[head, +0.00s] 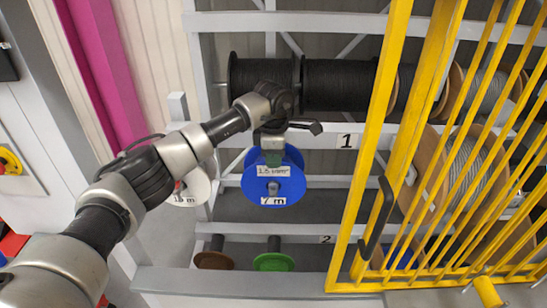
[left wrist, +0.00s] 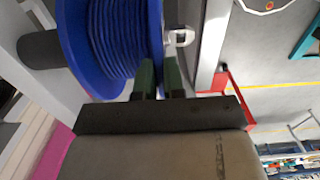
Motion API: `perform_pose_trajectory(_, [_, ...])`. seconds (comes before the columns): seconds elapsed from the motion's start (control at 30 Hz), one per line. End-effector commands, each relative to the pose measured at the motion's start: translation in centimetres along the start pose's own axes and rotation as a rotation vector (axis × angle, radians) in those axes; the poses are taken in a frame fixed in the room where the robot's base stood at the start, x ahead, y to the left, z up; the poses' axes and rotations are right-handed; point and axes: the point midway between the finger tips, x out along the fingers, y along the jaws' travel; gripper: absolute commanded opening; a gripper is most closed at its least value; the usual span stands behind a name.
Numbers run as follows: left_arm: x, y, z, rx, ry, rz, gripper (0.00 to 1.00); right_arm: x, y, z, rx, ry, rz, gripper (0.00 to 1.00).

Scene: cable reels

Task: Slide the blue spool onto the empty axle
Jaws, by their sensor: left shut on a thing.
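The blue spool (head: 257,186) hangs upright at the middle of the head view, with white labels on its front flange. My left gripper (head: 273,154) comes down from above and is shut on the rim of that flange. In the left wrist view my fingers (left wrist: 160,82) pinch the flange of the spool (left wrist: 118,40), which carries blue cable. A dark cylinder (left wrist: 40,48), perhaps the axle, shows behind the spool, in line with it. A grey stub (head: 272,188) shows at the front flange's middle. I cannot tell how far the axle passes through. My right gripper is out of view.
Black reels (head: 340,84) fill the shelf above. A white spool (head: 191,188) is at the left. A brown disc (head: 213,261) and a green disc (head: 273,263) are below. A yellow barred gate (head: 385,150) stands close on the right, before large reels.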

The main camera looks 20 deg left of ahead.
Motion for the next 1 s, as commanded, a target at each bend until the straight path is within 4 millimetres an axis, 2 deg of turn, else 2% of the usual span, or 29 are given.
perform_pose_trajectory(0.33, [0.0, 0.1, 0.0, 0.000, -0.002, 0.004, 0.00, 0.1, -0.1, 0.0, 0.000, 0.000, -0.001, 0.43])
perform_pose_trajectory(0.37, [0.0, 0.1, 0.0, 0.000, -0.002, 0.003, 0.14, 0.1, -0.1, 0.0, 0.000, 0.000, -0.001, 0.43])
perform_pose_trajectory(0.53, [0.0, 0.0, 0.0, 0.000, -0.001, 0.002, 0.39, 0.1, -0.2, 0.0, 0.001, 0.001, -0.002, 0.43])
perform_pose_trajectory(0.83, [0.1, 0.0, 0.0, 0.000, 0.002, -0.001, 0.39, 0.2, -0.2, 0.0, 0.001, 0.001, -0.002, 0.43])
perform_pose_trajectory(1.0, [-1.8, 0.1, 0.0, 0.000, -0.001, 0.003, 0.39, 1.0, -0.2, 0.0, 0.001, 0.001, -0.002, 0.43])
